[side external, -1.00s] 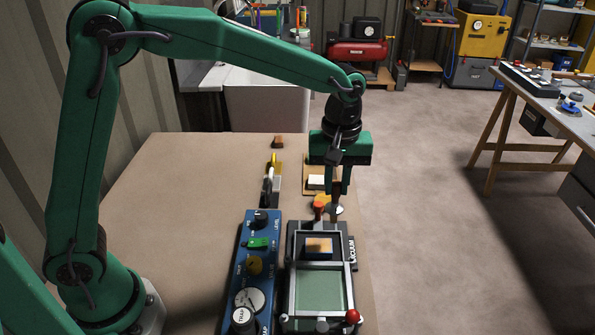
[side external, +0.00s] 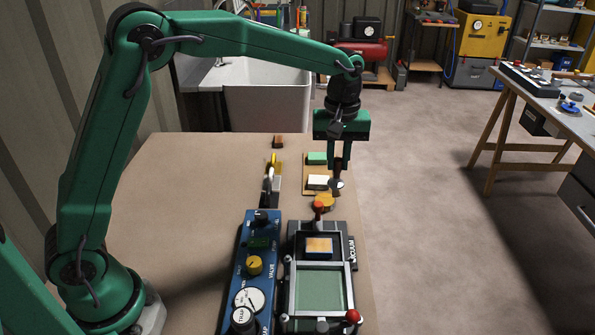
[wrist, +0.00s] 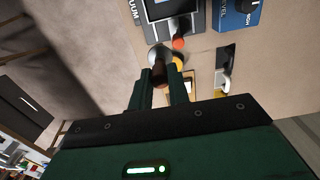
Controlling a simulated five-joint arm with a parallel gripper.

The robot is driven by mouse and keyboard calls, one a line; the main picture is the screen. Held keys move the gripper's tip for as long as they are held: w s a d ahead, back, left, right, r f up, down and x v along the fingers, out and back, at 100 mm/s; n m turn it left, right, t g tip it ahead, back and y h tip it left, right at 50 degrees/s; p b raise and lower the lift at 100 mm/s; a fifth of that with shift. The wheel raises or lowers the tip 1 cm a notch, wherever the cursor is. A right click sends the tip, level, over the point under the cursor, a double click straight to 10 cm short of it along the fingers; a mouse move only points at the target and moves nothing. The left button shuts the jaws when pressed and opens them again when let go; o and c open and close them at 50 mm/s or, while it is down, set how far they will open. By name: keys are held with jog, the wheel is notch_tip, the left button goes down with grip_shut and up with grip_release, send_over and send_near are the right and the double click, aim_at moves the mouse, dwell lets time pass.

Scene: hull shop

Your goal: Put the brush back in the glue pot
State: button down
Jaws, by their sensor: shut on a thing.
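My gripper (side external: 339,168) is shut on a dark brown handle with a pale grey, rounded end (side external: 336,183), which I take to be the brush. It hangs roughly upright above the far right part of the bench. The wrist view shows the brown handle (wrist: 158,75) between the fingers (wrist: 159,80), with the grey end beyond it. A yellow-orange round thing (side external: 323,202) stands just nearer the camera and to the left; it may be the glue pot, but its opening is not clear. It shows partly covered in the wrist view (wrist: 178,62).
A vacuum frame (side external: 347,290) with red knobs and a blue valve panel (side external: 240,275) fill the near bench. The bench's left part is clear.

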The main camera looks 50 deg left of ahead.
jog(key=w+a+f, duration=0.4)
jog(key=a+f, duration=0.1)
jog(key=a, duration=0.2)
jog(key=shift+w, duration=0.35)
jog(key=shift+f, duration=0.1)
jog(key=shift+f, duration=1.9)
jog(key=shift+f, duration=0.1)
jog(key=c, duration=1.3)
grip_release()
jog(key=shift+c, duration=0.2)
notch_tip(320, 180, up, 12)
